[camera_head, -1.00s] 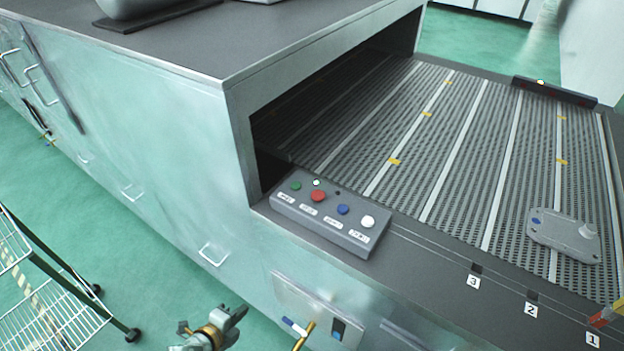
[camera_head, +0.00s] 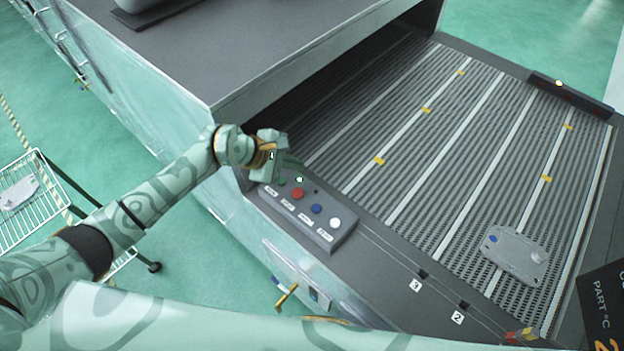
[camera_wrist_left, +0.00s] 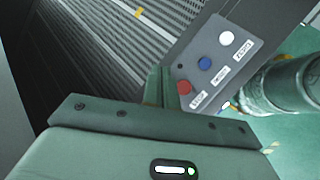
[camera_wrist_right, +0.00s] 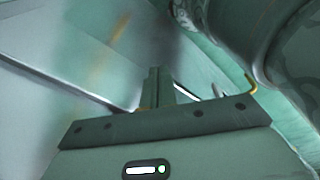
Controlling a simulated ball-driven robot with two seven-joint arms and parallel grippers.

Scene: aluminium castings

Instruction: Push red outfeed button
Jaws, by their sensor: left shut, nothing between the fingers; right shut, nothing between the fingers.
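My right gripper (camera_wrist_right: 158,76) is shut and empty in the right wrist view, near a pale metal surface.
The conveyor belt (camera_head: 430,140) runs out of the large metal housing, with a grey casting (camera_head: 514,256) on its near right. A wire rack (camera_head: 25,205) stands at the left. A dark sign (camera_head: 605,305) is at the right edge. A yellow-handled valve (camera_head: 287,297) juts below the panel.

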